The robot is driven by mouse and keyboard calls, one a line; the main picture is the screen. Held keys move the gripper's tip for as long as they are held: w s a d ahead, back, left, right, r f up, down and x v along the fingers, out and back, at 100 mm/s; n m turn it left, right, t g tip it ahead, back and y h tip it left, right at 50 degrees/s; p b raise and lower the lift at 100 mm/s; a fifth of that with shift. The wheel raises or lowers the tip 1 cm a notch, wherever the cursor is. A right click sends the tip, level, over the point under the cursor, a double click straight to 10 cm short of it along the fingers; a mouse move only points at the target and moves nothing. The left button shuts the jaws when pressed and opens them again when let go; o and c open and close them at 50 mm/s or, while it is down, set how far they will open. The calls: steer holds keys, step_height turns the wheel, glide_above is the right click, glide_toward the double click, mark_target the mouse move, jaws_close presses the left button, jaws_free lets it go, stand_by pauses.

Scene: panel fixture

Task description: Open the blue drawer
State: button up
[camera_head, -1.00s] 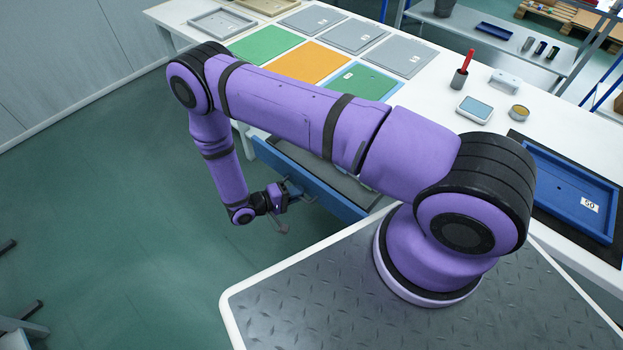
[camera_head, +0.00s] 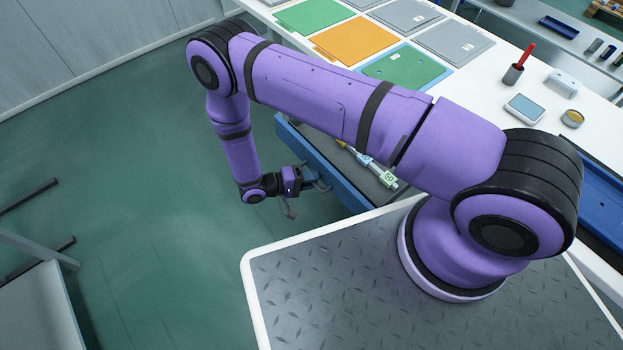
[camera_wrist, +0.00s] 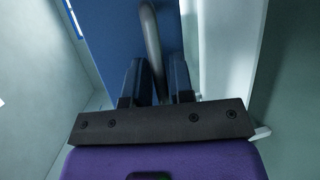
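The blue drawer (camera_head: 345,192) is pulled out from under the white worktable, and its grey inside shows in the head view. Its blue front (camera_wrist: 107,35) fills the upper middle of the wrist view. A curved grey bar handle (camera_wrist: 150,35) stands out from that front. My gripper (camera_head: 314,180) is at the handle; in the wrist view its two dark fingers (camera_wrist: 158,75) are on either side of the bar, close against it. The exact finger contact is dim. Tools with yellow, blue and green parts (camera_head: 372,162) lie inside the drawer, partly hidden by my arm.
Green floor (camera_head: 150,200) left of the drawer is clear. A grey bench (camera_head: 40,310) stands at lower left.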

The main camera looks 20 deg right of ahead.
steer(key=a+r, duration=0.2)
steer(key=a, duration=0.8)
steer(key=shift+w+a, duration=0.3)
steer(key=shift+r, duration=0.1)
